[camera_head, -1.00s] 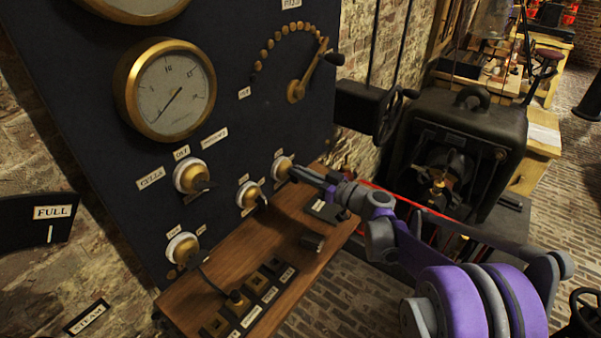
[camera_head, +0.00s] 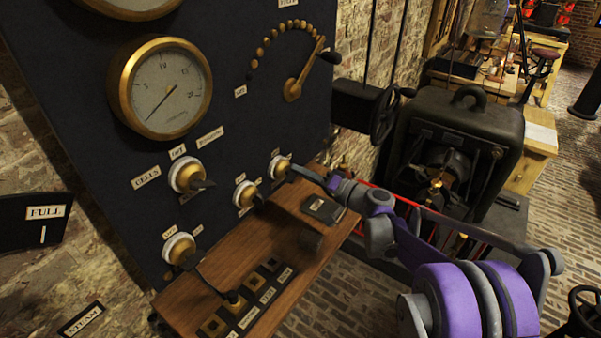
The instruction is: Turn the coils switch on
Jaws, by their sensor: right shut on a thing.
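A dark upright panel carries several brass rotary switches with white rims and dark handles. My right gripper (camera_head: 294,172) is at the rightmost switch (camera_head: 279,168), shut on its handle, which the fingers mostly hide. The small label above that switch is too small to read surely, so I cannot tell from the lettering that it is the coils switch. Another switch (camera_head: 247,194) sits just left of it. A switch (camera_head: 186,177) labelled CELLS and OFF is further left, and one more (camera_head: 180,249) is lower left. My left gripper is not in view.
A wooden shelf (camera_head: 262,232) juts out below the switches, bearing a dark box (camera_head: 323,209), a dark cylinder (camera_head: 308,240) and a plugged cable. A round gauge (camera_head: 160,88) and a brass lever (camera_head: 303,78) are above. A black machine (camera_head: 470,135) stands at the right.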

